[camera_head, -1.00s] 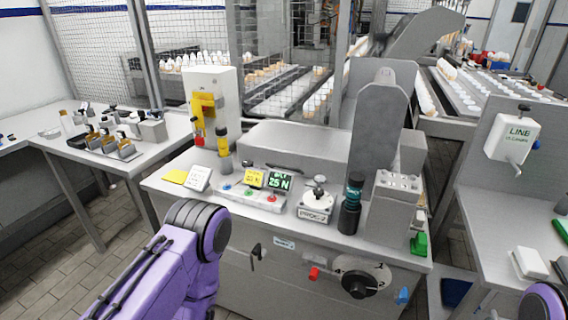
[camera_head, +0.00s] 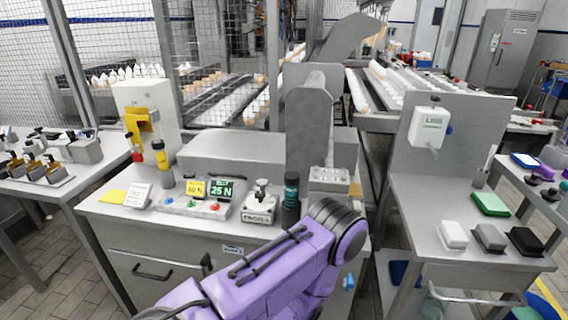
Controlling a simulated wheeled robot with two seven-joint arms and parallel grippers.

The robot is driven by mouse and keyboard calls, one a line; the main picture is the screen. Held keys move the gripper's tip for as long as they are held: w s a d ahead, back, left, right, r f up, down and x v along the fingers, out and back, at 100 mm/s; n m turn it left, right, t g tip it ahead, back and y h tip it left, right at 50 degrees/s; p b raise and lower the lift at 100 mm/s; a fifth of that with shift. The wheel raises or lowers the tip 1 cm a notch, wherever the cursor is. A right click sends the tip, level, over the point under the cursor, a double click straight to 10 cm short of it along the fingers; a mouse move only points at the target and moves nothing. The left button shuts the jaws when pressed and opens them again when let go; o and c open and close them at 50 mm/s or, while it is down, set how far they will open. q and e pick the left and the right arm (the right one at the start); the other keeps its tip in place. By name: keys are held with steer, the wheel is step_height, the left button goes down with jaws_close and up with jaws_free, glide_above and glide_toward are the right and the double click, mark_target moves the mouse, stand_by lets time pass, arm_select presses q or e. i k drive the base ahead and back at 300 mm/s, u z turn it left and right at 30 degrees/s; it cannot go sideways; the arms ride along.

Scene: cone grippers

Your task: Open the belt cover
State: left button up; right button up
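A long, low grey housing (camera_head: 235,146) with rounded edges lies along the back of the grey machine bench; it may be the belt cover, and it looks closed. A tall grey upright plate (camera_head: 308,125) with a rounded top stands at its right end. I cannot tell for sure which part is the belt cover. Neither gripper is in view.
A side table (camera_head: 420,215) holds several small blocks.

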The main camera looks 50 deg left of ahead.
mark_target(247, 157)
steer(key=z, duration=0.1)
steer(key=k, duration=0.75)
steer(key=u, duration=1.05)
steer(key=i, duration=0.3)
